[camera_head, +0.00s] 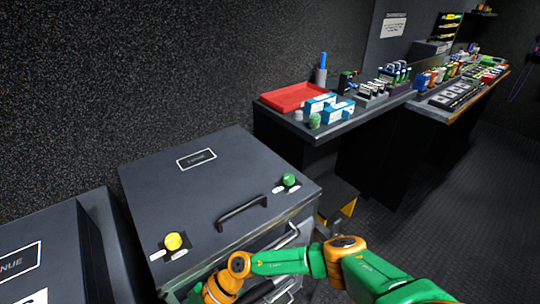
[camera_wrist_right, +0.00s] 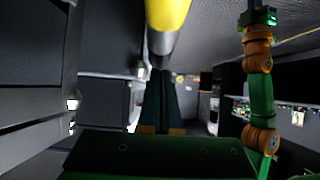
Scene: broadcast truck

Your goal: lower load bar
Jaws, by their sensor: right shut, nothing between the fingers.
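A dark grey cabinet (camera_head: 205,200) in the head view has a black handle, a yellow knob (camera_head: 173,241) and a green knob (camera_head: 289,179) on its sloping top. A pale metal bar (camera_head: 284,240) shows at its front, partly behind my right arm; I take it for the load bar. My right arm reaches to the cabinet's front, where its lower end is cut off by the frame. In the right wrist view my right gripper (camera_wrist_right: 161,78) is shut and empty. A yellow and silver cylinder (camera_wrist_right: 166,14) shows just above its fingertips; I cannot tell if they touch.
A counter to the right holds a red tray (camera_head: 294,97), blue-and-white boxes (camera_head: 338,111) and several small items. A black and yellow step (camera_head: 337,203) stands beside the cabinet. The dark floor (camera_head: 450,190) at the right is clear. Another dark unit (camera_head: 40,255) stands at the left.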

